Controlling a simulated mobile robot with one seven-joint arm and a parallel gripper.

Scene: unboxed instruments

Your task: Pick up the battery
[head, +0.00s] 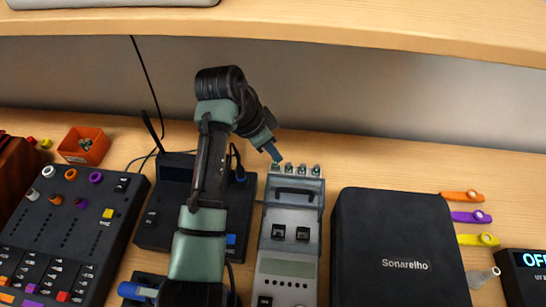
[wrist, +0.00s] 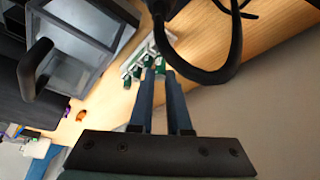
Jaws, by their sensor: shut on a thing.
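Several small green batteries stand in a row in a pale holder (wrist: 137,57), just behind the grey instrument in the head view. My gripper (head: 276,157) reaches down from above to the left end of this row. Its long blue fingers show in the wrist view (wrist: 160,74), close together with their tips around one green battery (wrist: 160,68). My gripper is shut on that battery. The fingers hide part of it, and I cannot tell whether it is clear of the holder. Other batteries (head: 302,170) stand to the right of it in the head view.
The grey instrument with a dark handle (head: 293,215) stands just in front of the batteries. A black box (head: 398,240) is to its right. A black cable loop (wrist: 236,45) hangs close to my fingers. Bare wood lies behind the row, with a shelf (head: 400,35) above.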

